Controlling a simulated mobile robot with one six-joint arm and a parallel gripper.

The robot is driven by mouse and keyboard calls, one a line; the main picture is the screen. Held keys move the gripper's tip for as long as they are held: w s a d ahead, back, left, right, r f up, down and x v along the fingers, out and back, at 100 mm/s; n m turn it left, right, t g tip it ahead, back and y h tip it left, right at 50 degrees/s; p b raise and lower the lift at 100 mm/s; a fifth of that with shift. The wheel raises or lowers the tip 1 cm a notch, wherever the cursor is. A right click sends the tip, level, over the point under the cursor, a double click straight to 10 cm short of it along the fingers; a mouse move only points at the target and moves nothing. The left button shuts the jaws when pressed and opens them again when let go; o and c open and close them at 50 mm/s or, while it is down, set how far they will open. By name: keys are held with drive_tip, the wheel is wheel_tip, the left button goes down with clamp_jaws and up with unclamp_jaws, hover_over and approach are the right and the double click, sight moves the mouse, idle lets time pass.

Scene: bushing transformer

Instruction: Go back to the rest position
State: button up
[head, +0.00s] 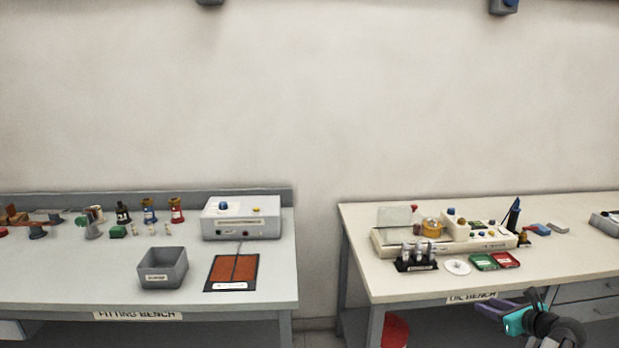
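My gripper (491,309) shows at the lower right of the head view, in front of the front edge of the oil bench (345,212). A purple part and a teal part show at its end, with dark arm links behind. It is small and seen from an angle, so I cannot tell whether its fingers are open or shut. No held object can be made out.
The fitting bench (120,285) at left bears a grey bin (163,268), an orange-brown mat (233,270), a white box unit (241,218) and several small parts. The oil bench bears a white apparatus (385,242), green (482,262) and red trays (505,260). A gap separates the benches.

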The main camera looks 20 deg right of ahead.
drive_tip(key=w+a+f+n+g+y, duration=0.2)
drive_tip(key=w+a+f+n, duration=0.25)
drive_tip(key=a+f, duration=0.35)
drive_tip(key=w+a+f+n+g+y, duration=0.1)
drive_tip(key=w+a+f+n+y, duration=0.15)
drive_tip(key=w+a+f, duration=0.5)
drive_tip(key=s+a+f+n+g+y, duration=0.1)
drive_tip(key=a+f+n+g, duration=0.35)
drive_tip(key=a, duration=0.65)
drive_tip(key=s+a+f+n+g+y, duration=0.1)
drive_tip(key=a+f+n+y, duration=0.1)
drive_tip(key=a+f+n, duration=0.6)
drive_tip(key=s+a+f+n+g, duration=0.2)
drive_tip(key=s+a+f, duration=0.1)
drive_tip(key=a, duration=0.4)
drive_tip(key=s+a+f+n+g, duration=0.2)
drive_tip(key=s+a+f, duration=0.1)
drive_tip(key=a, duration=0.3)
drive_tip(key=s+a+f+n+g, duration=0.1)
drive_tip(key=s+a+f+n, duration=0.25)
drive_tip(key=a, duration=0.35)
drive_tip(key=s+a+f+n+g+h, duration=0.2)
drive_tip(key=s+a+n, duration=0.1)
drive_tip(key=s+n, duration=0.2)
drive_tip(key=s+a+f+n+g+h, duration=0.2)
drive_tip(key=s+n, duration=0.3)
drive_tip(key=s, duration=0.4)
drive_tip(key=shift+s+a+f+g+h, duration=0.35)
drive_tip(key=shift+a+f+h, duration=0.1)
drive_tip(key=shift+a+f, duration=0.35)
